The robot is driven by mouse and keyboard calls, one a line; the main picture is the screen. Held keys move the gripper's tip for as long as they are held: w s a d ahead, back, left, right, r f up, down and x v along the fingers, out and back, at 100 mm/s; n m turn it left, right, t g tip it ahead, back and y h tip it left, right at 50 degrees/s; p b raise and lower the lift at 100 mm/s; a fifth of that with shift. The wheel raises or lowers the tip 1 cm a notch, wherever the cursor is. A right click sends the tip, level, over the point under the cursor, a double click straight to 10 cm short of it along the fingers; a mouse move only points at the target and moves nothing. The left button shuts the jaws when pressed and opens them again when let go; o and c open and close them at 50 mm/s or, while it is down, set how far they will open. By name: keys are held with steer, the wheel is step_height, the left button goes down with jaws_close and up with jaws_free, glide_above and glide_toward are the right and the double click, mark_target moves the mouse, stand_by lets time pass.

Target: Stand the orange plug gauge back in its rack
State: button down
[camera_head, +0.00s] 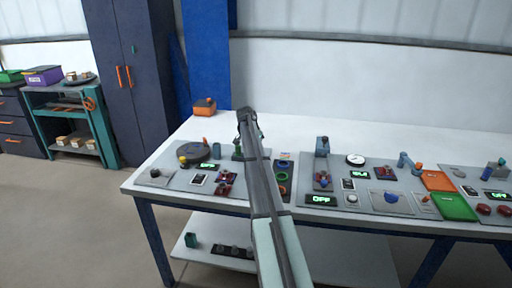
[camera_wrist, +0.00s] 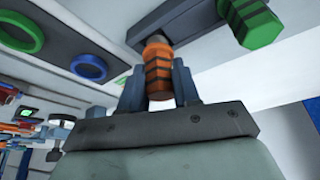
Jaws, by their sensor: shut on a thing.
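The orange plug gauge (camera_wrist: 157,58), ribbed with black bands, is between the two fingers of my gripper (camera_wrist: 159,84) in the wrist view. The gripper is shut on it. Its grey metal end points away from the fingers, toward a dark rack block (camera_wrist: 190,22). I cannot tell whether that end is inside the rack or just short of it. A green plug gauge (camera_wrist: 246,20) with black bands is at the rack, right of the orange one. In the head view my arm hides the orange gauge, and the fingertips cannot be made out.
Beside the rack are a blue ring (camera_wrist: 88,67) and a green ring (camera_wrist: 22,35) on a panel. The white bench (camera_head: 315,132) carries control panels and an orange tray (camera_head: 437,181) to the right. An orange box (camera_head: 204,107) stands at the back left. The bench's rear strip is clear.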

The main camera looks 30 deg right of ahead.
steer(key=shift+f, duration=0.8)
stand_by(0.7)
steer(key=c, duration=0.7)
jaws_free()
steer(key=shift+c, duration=0.2)
steer(key=shift+o, duration=0.4)
steer(key=o, duration=0.3)
steer(key=shift+r, duration=0.2)
steer(key=shift+r, duration=3.35)
